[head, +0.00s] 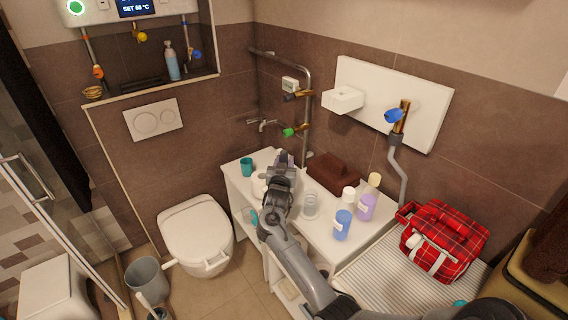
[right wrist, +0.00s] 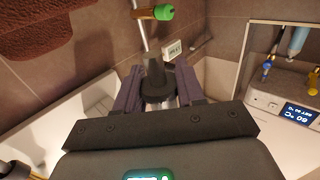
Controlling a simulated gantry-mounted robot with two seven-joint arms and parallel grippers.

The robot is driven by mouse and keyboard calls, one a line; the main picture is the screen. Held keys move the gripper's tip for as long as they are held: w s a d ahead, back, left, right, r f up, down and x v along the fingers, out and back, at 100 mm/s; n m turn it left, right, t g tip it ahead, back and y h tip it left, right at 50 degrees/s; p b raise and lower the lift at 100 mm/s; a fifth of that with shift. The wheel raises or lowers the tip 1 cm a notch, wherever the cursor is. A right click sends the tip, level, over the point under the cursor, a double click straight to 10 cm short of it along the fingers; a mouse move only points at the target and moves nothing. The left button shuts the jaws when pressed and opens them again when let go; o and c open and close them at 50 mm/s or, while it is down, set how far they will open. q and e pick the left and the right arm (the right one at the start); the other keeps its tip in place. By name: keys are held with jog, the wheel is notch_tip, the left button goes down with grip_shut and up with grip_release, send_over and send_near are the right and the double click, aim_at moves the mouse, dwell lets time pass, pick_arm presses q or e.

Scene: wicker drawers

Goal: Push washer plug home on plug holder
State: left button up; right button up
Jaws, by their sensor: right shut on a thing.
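My right gripper (head: 283,161) is over the white counter, near its back edge by the wall. In the right wrist view the two fingers of my right gripper (right wrist: 158,92) are closed around a dark, blocky piece, which I take for the washer plug (right wrist: 157,75). It points away from the palm, and its far end shows above the fingertips. In the head view the gripper and wrist mostly hide it. I cannot single out a plug holder with certainty; anything right in front of the plug is hidden. My left gripper is not in view.
The white counter (head: 327,236) carries a teal cup (head: 246,167), a glass (head: 310,205), blue (head: 342,225) and purple (head: 366,207) bottles, and folded brown towels (head: 335,173). A pipe with a green-handled tap (head: 290,132) stands behind the gripper. The toilet (head: 196,236) is to the left.

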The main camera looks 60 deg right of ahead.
jog(key=shift+r, duration=0.1)
jog(key=shift+p, duration=0.3)
jog(key=shift+f+b, duration=0.95)
jog(key=shift+f, duration=0.6)
jog(key=shift+f+b, duration=0.8)
jog(key=shift+f, duration=0.65)
jog(key=shift+p, duration=0.3)
